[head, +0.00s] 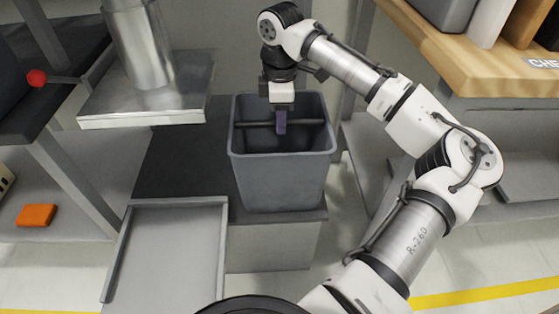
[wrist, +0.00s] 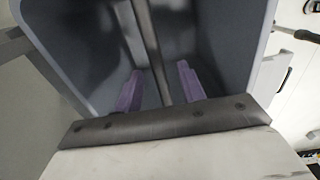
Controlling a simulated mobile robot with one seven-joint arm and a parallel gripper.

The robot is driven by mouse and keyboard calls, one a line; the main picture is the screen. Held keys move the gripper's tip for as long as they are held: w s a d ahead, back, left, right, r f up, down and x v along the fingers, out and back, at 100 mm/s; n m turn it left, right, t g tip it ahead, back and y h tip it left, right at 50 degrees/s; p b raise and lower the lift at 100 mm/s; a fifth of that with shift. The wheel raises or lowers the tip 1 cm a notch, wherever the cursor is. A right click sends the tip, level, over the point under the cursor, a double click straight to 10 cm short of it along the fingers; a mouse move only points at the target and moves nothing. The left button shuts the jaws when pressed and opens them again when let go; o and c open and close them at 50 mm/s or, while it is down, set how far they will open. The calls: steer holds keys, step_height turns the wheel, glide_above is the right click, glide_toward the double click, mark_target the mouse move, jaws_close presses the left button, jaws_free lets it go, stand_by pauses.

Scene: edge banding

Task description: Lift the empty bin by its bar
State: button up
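The grey bin (head: 283,182) stands upright on a dark-topped low stand in the middle of the head view. Its dark bar (head: 310,122) crosses the open top from side to side. My gripper (head: 281,124) points down at the middle of the bar. In the wrist view, my gripper (wrist: 160,74) has its two purple fingers apart, one on each side of the bar (wrist: 148,38). Gaps show between the bar and both fingers. The inside of the bin (wrist: 205,40) shows no contents, though part of its floor is hidden.
A grey tray (head: 170,250) lies in front left of the bin. A metal cylinder on a plate (head: 145,105) is at the back left. A wooden bench (head: 480,75) stands at the right. An orange block (head: 36,215) lies on the left.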

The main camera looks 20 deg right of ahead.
step_height(320, 180, down, 3)
steer(key=shift+r, duration=0.2)
jaws_close()
steer(key=shift+r, duration=0.1)
stand_by(1.2)
